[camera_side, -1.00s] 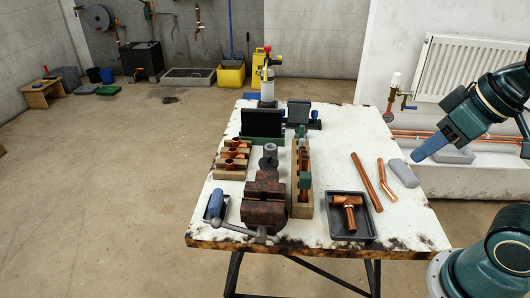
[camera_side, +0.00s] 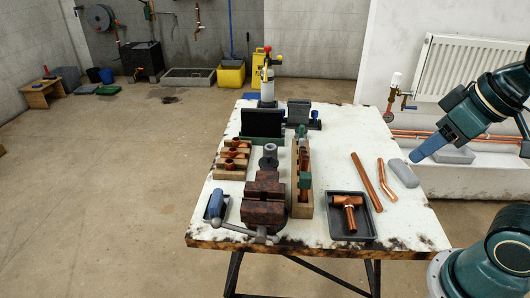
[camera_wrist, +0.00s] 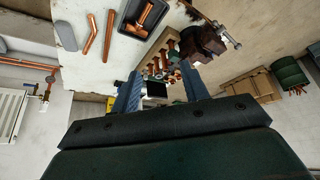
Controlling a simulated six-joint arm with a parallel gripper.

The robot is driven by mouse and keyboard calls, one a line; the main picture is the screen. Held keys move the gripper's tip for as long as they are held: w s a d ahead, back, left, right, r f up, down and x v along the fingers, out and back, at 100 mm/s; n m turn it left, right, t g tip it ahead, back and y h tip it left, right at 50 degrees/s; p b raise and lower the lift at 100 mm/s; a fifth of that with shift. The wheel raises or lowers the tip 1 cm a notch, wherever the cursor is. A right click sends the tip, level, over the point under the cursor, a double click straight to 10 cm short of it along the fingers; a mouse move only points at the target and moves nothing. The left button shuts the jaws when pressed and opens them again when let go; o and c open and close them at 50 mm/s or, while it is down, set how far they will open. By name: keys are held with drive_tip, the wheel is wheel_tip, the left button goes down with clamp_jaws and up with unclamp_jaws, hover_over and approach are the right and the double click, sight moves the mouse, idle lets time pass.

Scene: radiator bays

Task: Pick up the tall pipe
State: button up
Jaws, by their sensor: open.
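A long straight copper pipe (camera_side: 367,181) lies flat on the right part of the white worktable (camera_side: 345,150). It also shows in the wrist view (camera_wrist: 109,35). A shorter bent copper pipe (camera_side: 386,180) lies to its right. More copper pieces sit in a narrow wooden rack (camera_side: 302,205); the rack partly hides them. I cannot tell for sure which piece is the tall pipe. My gripper (camera_side: 417,158) hangs over the table's right edge, apart from the pipes. In the wrist view its two blue fingers (camera_wrist: 160,80) are spread with nothing held between them.
A vise (camera_side: 264,205) stands at the front, beside the rack. A black tray with a copper tee (camera_side: 347,207) lies right of the rack. A grey block (camera_side: 403,173) is near my gripper. Copper fittings sit on a wooden block (camera_side: 232,168) at left. A radiator (camera_side: 460,72) hangs behind.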

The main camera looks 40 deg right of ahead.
drive_tip(key=m+g, duration=0.6)
drive_tip(key=m, duration=1.3)
hover_over(307, 158)
wheel_tip(307, 158, down, 10)
drive_tip(key=shift+d+r, duration=0.1)
wheel_tip(307, 158, down, 9)
drive_tip(key=shift+r, duration=0.2)
drive_tip(key=shift+f, duration=0.1)
